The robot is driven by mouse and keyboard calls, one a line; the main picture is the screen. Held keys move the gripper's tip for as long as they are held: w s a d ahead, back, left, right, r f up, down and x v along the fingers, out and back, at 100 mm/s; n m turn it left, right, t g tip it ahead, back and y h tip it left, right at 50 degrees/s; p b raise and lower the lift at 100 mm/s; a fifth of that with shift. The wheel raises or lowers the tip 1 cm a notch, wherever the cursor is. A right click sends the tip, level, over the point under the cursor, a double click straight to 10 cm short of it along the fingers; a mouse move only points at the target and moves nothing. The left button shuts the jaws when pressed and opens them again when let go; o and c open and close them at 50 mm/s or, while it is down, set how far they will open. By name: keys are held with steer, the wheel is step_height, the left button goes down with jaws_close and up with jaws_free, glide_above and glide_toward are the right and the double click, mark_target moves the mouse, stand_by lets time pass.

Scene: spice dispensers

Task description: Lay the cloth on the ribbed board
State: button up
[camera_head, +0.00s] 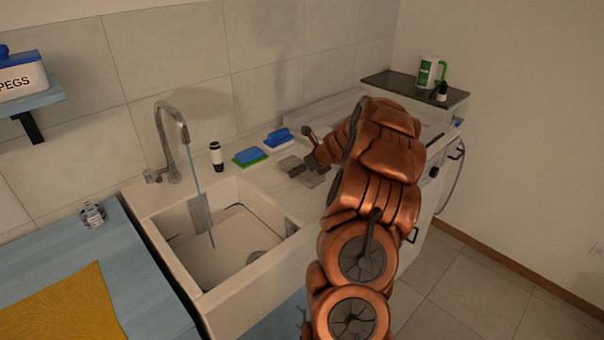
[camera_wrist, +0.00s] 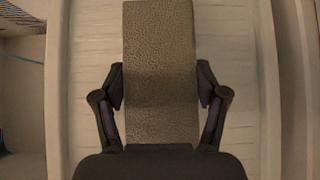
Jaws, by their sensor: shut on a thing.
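My gripper (camera_head: 304,165) is over the counter just right of the sink. In the wrist view my gripper (camera_wrist: 160,88) is shut on a grey-brown, finely textured cloth (camera_wrist: 160,40), flat and rectangular, with one finger against each long side. The cloth also shows in the head view (camera_head: 312,181), partly hidden by my gripper. The pale ribbed board (camera_wrist: 240,70) is behind the cloth and shows on both sides of it. In the head view the ribbed board (camera_head: 270,180) is partly covered by my arm. I cannot tell whether the cloth touches the board.
A sink (camera_head: 225,245) with running water from a tap (camera_head: 172,125) is to the left. A blue-and-green sponge (camera_head: 250,156), a blue brush (camera_head: 279,138) and a dark bottle (camera_head: 216,156) stand behind. A yellow cloth (camera_head: 62,308) lies on the blue counter (camera_head: 135,270).

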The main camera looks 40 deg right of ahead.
steer(key=shift+f, duration=1.05)
steer(key=shift+f, duration=0.1)
steer(key=o, duration=1.2)
steer(key=shift+s+r, duration=0.15)
steer(key=shift+r, duration=0.1)
steer(key=b+v, duration=0.1)
steer(key=v, duration=1)
steer(key=shift+s+r, duration=0.2)
